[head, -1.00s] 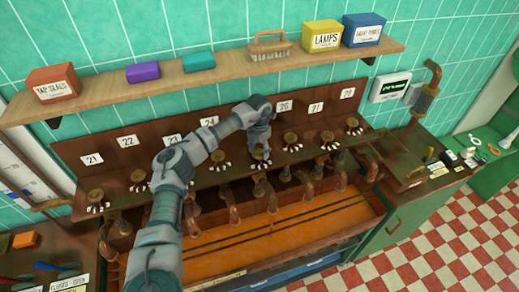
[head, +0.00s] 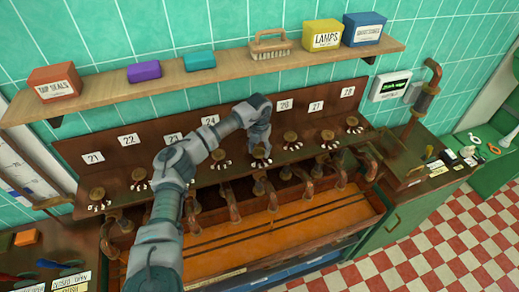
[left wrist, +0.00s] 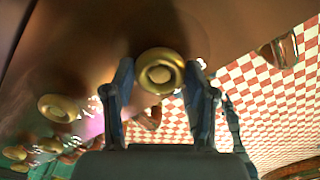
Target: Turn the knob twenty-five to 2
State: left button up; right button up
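My left gripper (head: 259,143) reaches down over a brass knob (head: 261,153) in the row on the brown panel. By its place between labels 24 and 26, this is knob 25; my arm hides its label. In the left wrist view this round knob (left wrist: 160,70) sits between the fingertips of my left gripper (left wrist: 160,72). The fingers are apart, one on each side, with very little gap; contact is not clear. White marks ring the knob, but its pointer setting cannot be read. My right gripper is not in view.
Neighbouring knobs stand close on both sides, knob 24 (head: 219,158) and knob 26 (head: 291,138). Copper spouts (head: 340,177) stick out below the row over an orange trough (head: 225,245). A wooden shelf (head: 220,75) with boxes and a brush runs above.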

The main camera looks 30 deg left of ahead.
aim_at(258, 150)
pick_arm(q)
jog(key=o, duration=0.3)
jog(key=shift+f, duration=0.2)
jog(key=shift+o, duration=0.2)
jog(key=shift+a+r, duration=0.1)
jog(key=shift+r, duration=0.15)
notch_tip(258, 150, up, 7)
dwell(0.3)
